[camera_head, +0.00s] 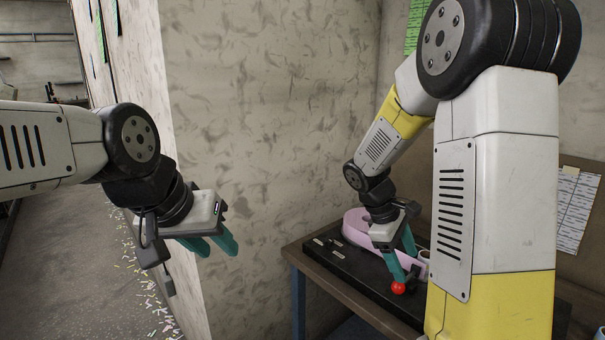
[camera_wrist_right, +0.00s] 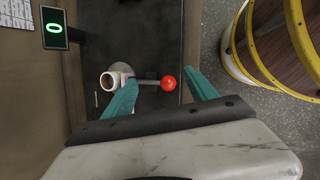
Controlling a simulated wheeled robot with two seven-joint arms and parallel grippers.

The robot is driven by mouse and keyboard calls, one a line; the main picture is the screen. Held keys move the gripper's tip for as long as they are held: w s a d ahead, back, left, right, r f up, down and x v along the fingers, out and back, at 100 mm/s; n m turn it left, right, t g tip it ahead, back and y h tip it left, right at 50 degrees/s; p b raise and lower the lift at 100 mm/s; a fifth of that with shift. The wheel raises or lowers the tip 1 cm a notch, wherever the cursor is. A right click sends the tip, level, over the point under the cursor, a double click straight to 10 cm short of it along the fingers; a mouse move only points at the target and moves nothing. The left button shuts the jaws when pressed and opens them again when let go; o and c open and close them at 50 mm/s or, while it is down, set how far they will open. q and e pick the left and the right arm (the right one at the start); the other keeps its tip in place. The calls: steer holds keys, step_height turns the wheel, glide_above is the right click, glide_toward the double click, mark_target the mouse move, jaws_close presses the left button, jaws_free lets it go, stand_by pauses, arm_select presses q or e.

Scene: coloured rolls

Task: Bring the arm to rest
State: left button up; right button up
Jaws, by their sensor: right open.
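My right gripper (camera_head: 401,272) reaches down over a dark bench in the head view. Its teal fingers are apart. In the right wrist view its fingertips (camera_wrist_right: 162,78) stand on either side of a red ball (camera_wrist_right: 168,83) on a short grey rod; I cannot tell whether they touch it. The red ball also shows in the head view (camera_head: 398,287), by the fingertips. My left gripper (camera_head: 218,252) hangs at the left in front of the grey wall, its teal fingers apart and nothing between them.
A pink curved object (camera_head: 354,224) lies on the bench (camera_head: 340,288), partly behind my right gripper. A white ring-shaped roll (camera_wrist_right: 108,81) is left of the ball. A display (camera_wrist_right: 53,27) reads 0. A yellow-banded barrel (camera_wrist_right: 275,45) stands beside the bench. Floor (camera_head: 75,250) at left has scattered scraps.

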steer(key=s+a+r+m+t+y, duration=0.6)
steer(key=s+a+r+m, duration=0.3)
steer(key=s+r, duration=0.5)
steer(key=shift+s+a+r+m+t+y, duration=0.2)
steer(key=shift+a+m+t+y, duration=0.15)
steer(key=shift+y, duration=0.35)
